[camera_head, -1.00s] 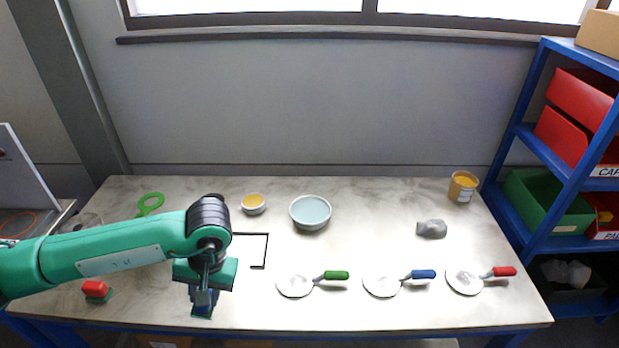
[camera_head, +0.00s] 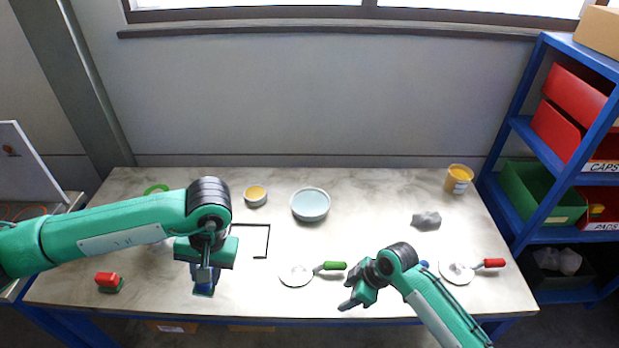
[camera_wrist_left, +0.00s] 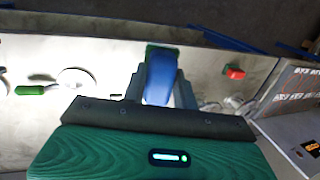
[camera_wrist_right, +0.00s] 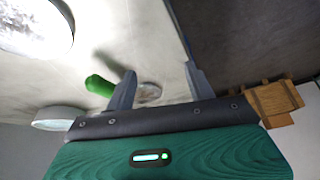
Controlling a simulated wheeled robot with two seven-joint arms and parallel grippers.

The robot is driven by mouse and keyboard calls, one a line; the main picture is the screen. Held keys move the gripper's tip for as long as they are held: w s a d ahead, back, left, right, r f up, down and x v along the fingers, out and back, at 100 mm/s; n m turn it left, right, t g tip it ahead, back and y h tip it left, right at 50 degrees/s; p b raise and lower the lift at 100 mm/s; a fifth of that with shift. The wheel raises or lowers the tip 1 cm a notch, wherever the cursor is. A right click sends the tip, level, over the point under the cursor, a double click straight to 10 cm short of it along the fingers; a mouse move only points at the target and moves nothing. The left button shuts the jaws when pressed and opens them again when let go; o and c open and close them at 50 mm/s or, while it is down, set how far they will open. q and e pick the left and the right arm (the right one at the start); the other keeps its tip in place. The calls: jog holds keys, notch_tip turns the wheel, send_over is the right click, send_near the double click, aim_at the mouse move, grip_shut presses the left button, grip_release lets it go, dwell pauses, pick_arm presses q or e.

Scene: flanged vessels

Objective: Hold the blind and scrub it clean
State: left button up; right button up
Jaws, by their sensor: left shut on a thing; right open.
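Three round pale blinds have coloured handles. The green-handled blind (camera_head: 297,274) lies near the front of the table; the red-handled one (camera_head: 458,273) lies farther right. The middle one is mostly hidden behind my right arm, with a bit of blue handle (camera_head: 424,264) showing. My right gripper (camera_head: 348,297) is open and empty, just right of the green handle (camera_head: 333,266), which shows in the right wrist view (camera_wrist_right: 99,85). My left gripper (camera_head: 205,281) is shut on a blue block with a green edge (camera_wrist_left: 163,75), near the front edge. Whether the block touches the table is unclear.
A red block on a green base (camera_head: 107,282) sits at front left. A black square outline (camera_head: 267,242), a yellow-filled bowl (camera_head: 256,196), a pale blue bowl (camera_head: 310,205), a grey lump (camera_head: 426,220) and a yellow tub (camera_head: 459,179) stand farther back. Blue shelves (camera_head: 520,190) stand at right.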

aim_at(212, 288)
pick_arm(q)
jog(key=shift+r, duration=0.1)
pick_arm(e)
jog(key=w+d+r+n, duration=0.2)
jog(key=w, duration=0.3)
jog(key=w+d+r+n, duration=0.1)
jog(key=w+d+r, duration=0.15)
jog(key=w, duration=0.35)
pick_arm(q)
notch_tip(212, 288, down, 6)
jog(key=b, duration=0.6)
jog(key=shift+f, duration=0.2)
pick_arm(e)
jog(key=shift+g, duration=0.4)
jog(key=x, duration=0.6)
jog(key=a+x, duration=0.1)
jog(key=x, duration=0.3)
jog(key=shift+a+r, duration=0.15)
jog(key=shift+r, duration=0.15)
jog(key=shift+s, duration=0.1)
jog(key=shift+c, duration=0.2)
jog(key=c, duration=1)
jog(key=shift+o, duration=0.2)
